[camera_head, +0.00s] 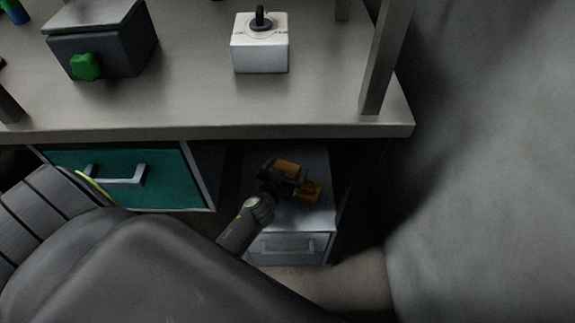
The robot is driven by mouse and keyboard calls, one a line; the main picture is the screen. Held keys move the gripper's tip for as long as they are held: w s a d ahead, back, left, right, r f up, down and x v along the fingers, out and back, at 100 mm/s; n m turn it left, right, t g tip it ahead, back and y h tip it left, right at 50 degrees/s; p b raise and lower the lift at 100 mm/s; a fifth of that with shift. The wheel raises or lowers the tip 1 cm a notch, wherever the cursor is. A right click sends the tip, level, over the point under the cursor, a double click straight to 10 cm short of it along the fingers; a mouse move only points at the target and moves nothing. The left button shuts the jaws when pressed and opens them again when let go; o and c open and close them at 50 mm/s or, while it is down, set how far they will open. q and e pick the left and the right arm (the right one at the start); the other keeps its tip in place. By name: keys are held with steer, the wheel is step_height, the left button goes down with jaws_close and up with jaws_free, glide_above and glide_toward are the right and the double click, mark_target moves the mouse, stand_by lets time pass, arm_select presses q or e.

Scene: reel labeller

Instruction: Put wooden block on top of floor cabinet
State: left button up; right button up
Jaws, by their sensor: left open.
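The grey floor cabinet (317,219) stands under the right end of the workbench, with a drawer handle on its front. The brown-orange wooden block (312,192) shows on top of the cabinet as two patches, split by the dark fingers of my left gripper (297,179). The gripper is open at the block, above the cabinet top. Part of the block is hidden behind it, and I cannot tell whether the fingers touch it. My right gripper is not in view.
The workbench edge (300,131) overhangs the cabinet's back. A teal drawer (165,185) is to the left. On the bench stand a white box with a black knob (260,56) and a dark box (115,50) with a green knob. A bench post (383,60) rises at the right.

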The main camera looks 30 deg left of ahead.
arm_select(q)
steer(key=p+v, duration=0.2)
steer(key=v, duration=0.8)
steer(key=shift+s, duration=0.3)
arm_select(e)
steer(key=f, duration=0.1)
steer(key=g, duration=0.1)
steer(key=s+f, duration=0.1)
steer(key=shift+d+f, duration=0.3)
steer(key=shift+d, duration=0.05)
